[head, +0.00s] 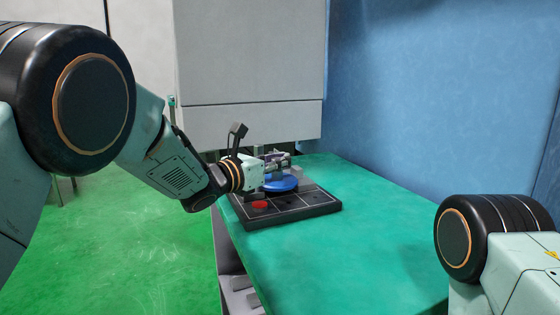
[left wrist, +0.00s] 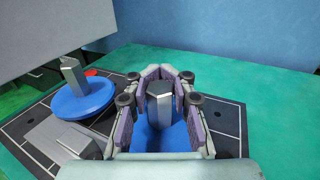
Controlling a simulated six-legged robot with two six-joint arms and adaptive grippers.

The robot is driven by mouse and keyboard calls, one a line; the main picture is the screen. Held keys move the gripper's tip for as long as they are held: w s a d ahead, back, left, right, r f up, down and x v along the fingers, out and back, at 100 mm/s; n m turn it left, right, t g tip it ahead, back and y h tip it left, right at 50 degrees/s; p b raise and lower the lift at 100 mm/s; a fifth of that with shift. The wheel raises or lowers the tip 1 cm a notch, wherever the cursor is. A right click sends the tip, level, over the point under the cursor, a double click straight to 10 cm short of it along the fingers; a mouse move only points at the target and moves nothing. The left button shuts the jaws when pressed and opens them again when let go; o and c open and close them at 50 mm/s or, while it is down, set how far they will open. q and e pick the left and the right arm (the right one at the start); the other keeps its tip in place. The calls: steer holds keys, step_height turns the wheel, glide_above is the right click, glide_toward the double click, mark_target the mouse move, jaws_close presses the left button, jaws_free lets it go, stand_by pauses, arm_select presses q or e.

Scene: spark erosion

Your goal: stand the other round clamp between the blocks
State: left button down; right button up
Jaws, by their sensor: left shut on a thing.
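Two round clamps, each a blue disc with a grey faceted post, show in the left wrist view. One clamp (left wrist: 84,101) stands upright on the black board at the left. My left gripper (left wrist: 160,92) is shut on the post of the other clamp (left wrist: 159,88), whose blue disc shows below between the fingers. I cannot tell whether this disc touches the board. In the head view, my left gripper (head: 279,163) is over the board's far part, above a blue disc (head: 283,184). A grey block (left wrist: 62,146) lies in front of the standing clamp. My right gripper is out of view.
The black board (head: 300,212) with white lines lies on the green table (head: 350,245). A red disc (head: 260,204) is at its near left. A light grey machine housing (head: 250,60) hangs behind, and a blue wall (head: 430,80) stands at the right. The table's right part is clear.

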arm_select(q)
steer(key=shift+r, duration=0.15)
steer(key=c, duration=1.3)
jaws_free()
steer(key=shift+o, duration=1.3)
steer(key=shift+f, duration=0.2)
step_height(320, 180, up, 11)
steer(key=p, duration=0.4)
steer(key=shift+r+p, duration=0.15)
steer(key=shift+p, duration=0.25)
steer(key=shift+s, duration=0.1)
